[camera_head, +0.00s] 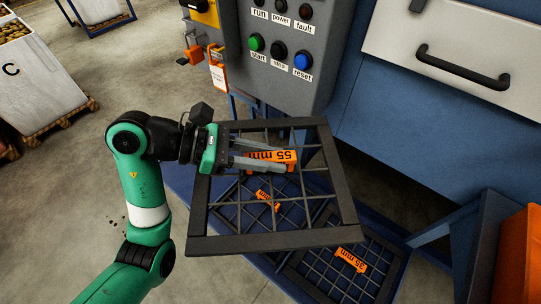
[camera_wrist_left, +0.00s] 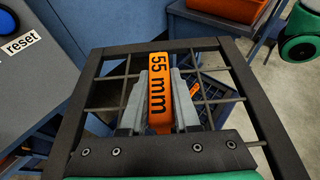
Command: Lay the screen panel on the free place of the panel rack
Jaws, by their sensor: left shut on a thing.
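The screen panel (camera_head: 275,240) is a dark square frame with a bar grid and an orange tag (camera_head: 272,156) reading "55 mm". My left gripper (camera_head: 286,158) is shut on this tag and holds the panel above the blue panel rack (camera_head: 178,178). In the left wrist view the tag (camera_wrist_left: 159,85) sits between the two grey fingers, with the panel frame (camera_wrist_left: 262,110) around them. A panel with an orange tag (camera_head: 268,200) shows through the held grid. Another panel, tagged "35 mm" (camera_head: 350,259), lies at the lower right. The held panel covers much of the rack, so its free place is unclear.
A grey control box (camera_head: 285,75) with buttons stands just behind the panel. A blue machine with a white drawer front (camera_head: 465,45) is at the right, with an orange bin (camera_head: 520,255) below. Open concrete floor (camera_head: 60,200) lies at the left.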

